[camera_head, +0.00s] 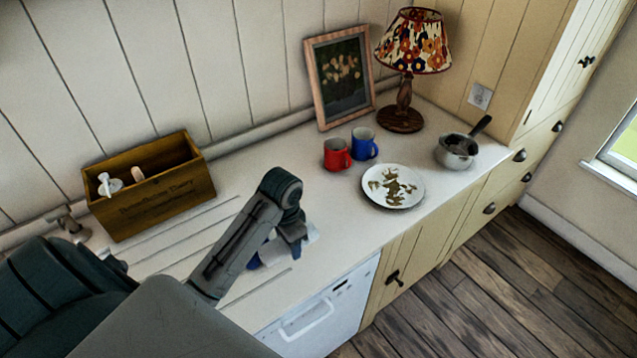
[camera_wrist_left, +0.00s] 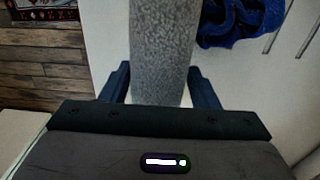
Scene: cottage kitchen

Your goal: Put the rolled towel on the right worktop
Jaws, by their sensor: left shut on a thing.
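The rolled towel (camera_wrist_left: 162,45) is a grey, speckled roll between the two fingers of my left gripper in the left wrist view. My left gripper (camera_head: 292,243) is shut on it over the white worktop (camera_head: 348,215). In the head view the arm hides most of the towel, and only a pale part (camera_head: 311,233) shows beside the gripper. I cannot tell whether the towel touches the worktop. My right gripper is in neither view.
A blue cloth (camera_wrist_left: 238,22) lies on the worktop beside the towel. A wooden box (camera_head: 150,192) stands at the left. A red mug (camera_head: 336,155), blue mug (camera_head: 363,143), plate (camera_head: 393,201), saucepan (camera_head: 457,155), lamp (camera_head: 404,98) and picture frame (camera_head: 316,93) occupy the right part.

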